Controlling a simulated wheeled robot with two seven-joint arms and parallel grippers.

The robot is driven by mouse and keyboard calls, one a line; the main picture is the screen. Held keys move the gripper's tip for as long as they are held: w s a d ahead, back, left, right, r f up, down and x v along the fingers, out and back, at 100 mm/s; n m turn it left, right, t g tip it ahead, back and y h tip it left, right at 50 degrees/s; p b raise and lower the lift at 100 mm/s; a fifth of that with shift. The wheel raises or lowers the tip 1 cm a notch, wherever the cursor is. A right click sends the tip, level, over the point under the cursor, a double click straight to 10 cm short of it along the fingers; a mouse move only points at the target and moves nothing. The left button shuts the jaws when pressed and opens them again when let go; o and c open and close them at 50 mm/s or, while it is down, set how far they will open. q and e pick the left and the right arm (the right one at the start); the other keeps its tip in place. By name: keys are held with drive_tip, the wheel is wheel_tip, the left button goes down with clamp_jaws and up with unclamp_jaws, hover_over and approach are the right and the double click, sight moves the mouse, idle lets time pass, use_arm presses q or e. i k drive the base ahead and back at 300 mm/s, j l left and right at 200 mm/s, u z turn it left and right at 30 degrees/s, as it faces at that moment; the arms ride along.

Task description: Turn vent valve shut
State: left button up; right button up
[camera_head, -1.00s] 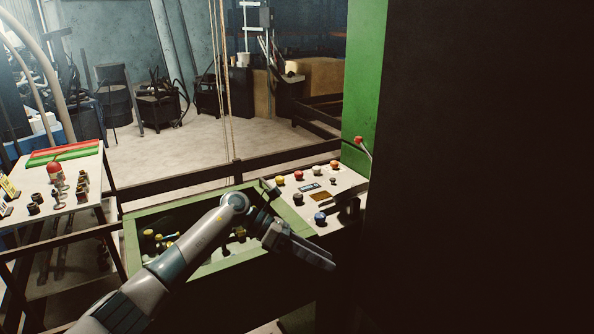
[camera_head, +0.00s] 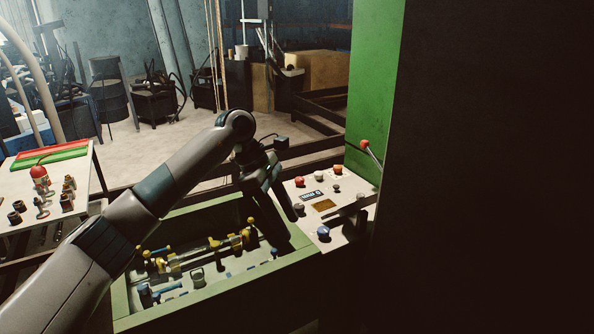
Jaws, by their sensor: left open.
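A green open-topped box (camera_head: 205,308) holds yellow and blue valve fittings. A yellow pipe assembly (camera_head: 205,256) runs across it, with blue-handled parts (camera_head: 163,290) at the left and a small blue piece at the right. I cannot tell which one is the vent valve. My left gripper (camera_head: 280,218) is open and empty. It points down over the box's right end, beside the control panel. Its arm hides the box's far left part. My right gripper is not in view.
A green post (camera_head: 375,85) and a large dark surface (camera_head: 490,170) close off the right. A white table (camera_head: 30,222) with small fittings stands left.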

sight(299, 181)
drive_tip(key=i+j, duration=0.15)
drive_tip(key=i, duration=0.65)
drive_tip(key=i+j, duration=0.1)
drive_tip(key=i, duration=0.7)
